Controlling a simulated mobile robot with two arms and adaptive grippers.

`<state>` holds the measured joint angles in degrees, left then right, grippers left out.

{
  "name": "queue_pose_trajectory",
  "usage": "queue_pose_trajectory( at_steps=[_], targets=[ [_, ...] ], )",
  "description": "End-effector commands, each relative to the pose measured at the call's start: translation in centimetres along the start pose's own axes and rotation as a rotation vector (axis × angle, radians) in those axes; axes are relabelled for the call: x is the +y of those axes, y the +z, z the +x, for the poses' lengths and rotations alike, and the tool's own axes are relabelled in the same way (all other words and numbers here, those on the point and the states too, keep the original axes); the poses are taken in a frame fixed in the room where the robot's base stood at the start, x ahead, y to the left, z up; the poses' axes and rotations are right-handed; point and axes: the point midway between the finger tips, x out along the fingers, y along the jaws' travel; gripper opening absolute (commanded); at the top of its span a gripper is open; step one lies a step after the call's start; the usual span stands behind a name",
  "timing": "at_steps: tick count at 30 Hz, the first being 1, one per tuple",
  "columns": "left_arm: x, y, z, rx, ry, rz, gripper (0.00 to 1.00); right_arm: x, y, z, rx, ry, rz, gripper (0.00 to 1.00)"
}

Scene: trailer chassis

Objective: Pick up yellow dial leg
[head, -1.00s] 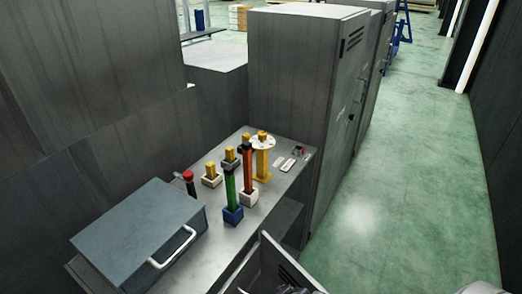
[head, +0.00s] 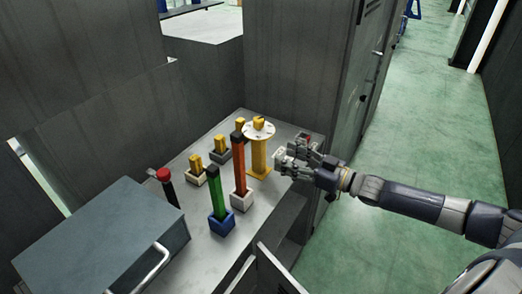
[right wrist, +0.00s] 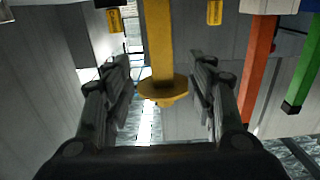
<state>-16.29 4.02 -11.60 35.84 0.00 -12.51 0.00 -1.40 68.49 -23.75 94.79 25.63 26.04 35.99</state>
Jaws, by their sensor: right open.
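The yellow dial leg (head: 259,152) stands upright on the grey bench top (head: 204,252), with a pale round dial and a yellow knob on top. My right gripper (head: 284,160) is just right of the leg in the head view, open and empty, its fingers pointing toward it. In the right wrist view, which looks upside down, the leg (right wrist: 158,45) shows between the two spread fingers of the gripper (right wrist: 160,65). I cannot tell whether the fingers touch it. My left gripper is not in view.
A red leg (head: 239,165) and a green leg (head: 215,191) stand in small blocks left of the dial leg. Short yellow pegs (head: 220,144) sit behind them. A red-topped post (head: 164,176) and a grey box (head: 100,240) are further left. A tall cabinet (head: 297,70) rises behind.

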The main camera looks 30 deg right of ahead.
Motion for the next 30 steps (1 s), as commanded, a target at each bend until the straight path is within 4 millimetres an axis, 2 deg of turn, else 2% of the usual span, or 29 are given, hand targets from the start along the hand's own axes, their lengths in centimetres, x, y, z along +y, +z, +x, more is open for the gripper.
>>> queue_pose_trajectory(
  at_steps=[3, 5, 8, 12, 15, 19, 26, 30],
  targets=[
    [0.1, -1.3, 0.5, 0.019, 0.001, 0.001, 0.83, 0.2, 0.0, 0.1, 0.011, -0.006, 0.0, 0.52],
    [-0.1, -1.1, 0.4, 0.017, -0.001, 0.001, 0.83, 0.3, -0.2, 0.4, 0.014, -0.007, -0.001, 0.52],
    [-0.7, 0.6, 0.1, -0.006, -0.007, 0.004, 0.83, 0.3, -0.3, 1.3, 0.016, -0.006, -0.001, 0.52],
    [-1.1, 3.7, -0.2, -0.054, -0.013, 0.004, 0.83, 0.3, -0.4, 2.9, 0.015, -0.006, -0.002, 0.52],
    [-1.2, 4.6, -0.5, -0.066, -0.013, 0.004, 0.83, 0.3, -0.4, 3.9, 0.014, -0.005, -0.001, 0.52],
    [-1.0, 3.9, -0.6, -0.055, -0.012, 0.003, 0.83, 0.3, -0.3, 5.0, 0.013, -0.006, -0.002, 0.52],
    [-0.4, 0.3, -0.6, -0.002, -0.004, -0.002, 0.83, 0.3, -0.3, 5.8, 0.011, -0.006, -0.001, 0.52],
    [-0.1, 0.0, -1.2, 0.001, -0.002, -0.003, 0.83, 0.5, -0.8, 7.2, 0.014, -0.006, -0.002, 0.52]
  ],
)
